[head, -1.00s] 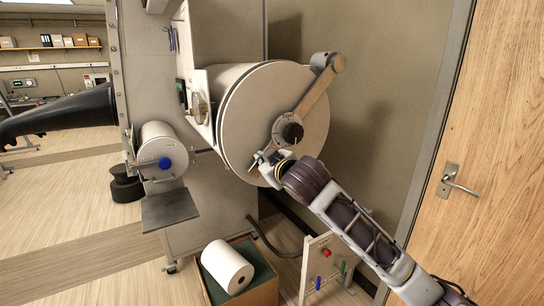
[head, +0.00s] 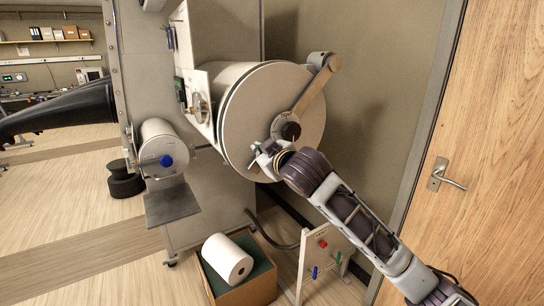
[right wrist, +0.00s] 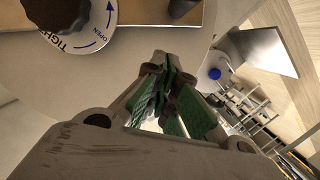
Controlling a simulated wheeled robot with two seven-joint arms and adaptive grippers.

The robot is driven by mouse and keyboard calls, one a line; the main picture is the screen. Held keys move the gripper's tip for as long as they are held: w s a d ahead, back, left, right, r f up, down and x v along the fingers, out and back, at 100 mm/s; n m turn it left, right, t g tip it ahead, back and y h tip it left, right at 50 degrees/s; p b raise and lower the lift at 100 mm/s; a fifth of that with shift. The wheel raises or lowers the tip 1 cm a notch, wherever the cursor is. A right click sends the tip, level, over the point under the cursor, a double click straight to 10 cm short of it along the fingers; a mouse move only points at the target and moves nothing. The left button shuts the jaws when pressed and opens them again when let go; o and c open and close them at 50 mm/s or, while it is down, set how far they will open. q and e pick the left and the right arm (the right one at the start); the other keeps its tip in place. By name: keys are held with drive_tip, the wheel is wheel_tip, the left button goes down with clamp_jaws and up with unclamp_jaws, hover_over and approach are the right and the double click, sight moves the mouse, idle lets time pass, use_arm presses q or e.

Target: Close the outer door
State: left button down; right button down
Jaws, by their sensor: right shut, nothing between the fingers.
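The outer door (head: 250,115) is the big pale round disc on the end of the large cylinder. It covers the cylinder's end; I cannot tell whether it sits fully flush. A swing arm (head: 315,88) runs from the upper right hinge to a dark knob (head: 291,131) at the door's lower right. My right gripper (head: 258,152) is shut and empty, in front of the door just left of and below the knob. In the right wrist view, its fingers (right wrist: 165,80) stand before the pale door face, with the dark knob and its "OPEN" and "TIGHT" label (right wrist: 88,30) at upper left.
A smaller cylinder (head: 160,138) with a blue knob and a grey shelf (head: 172,204) are left of the door. Below are a box (head: 252,288) holding a white roll (head: 228,260) and a small control panel (head: 322,250). A wooden door (head: 480,130) stands at right.

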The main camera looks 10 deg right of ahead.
drive_tip(key=v, duration=0.7)
drive_tip(key=shift+s, duration=0.25)
idle(0.3)
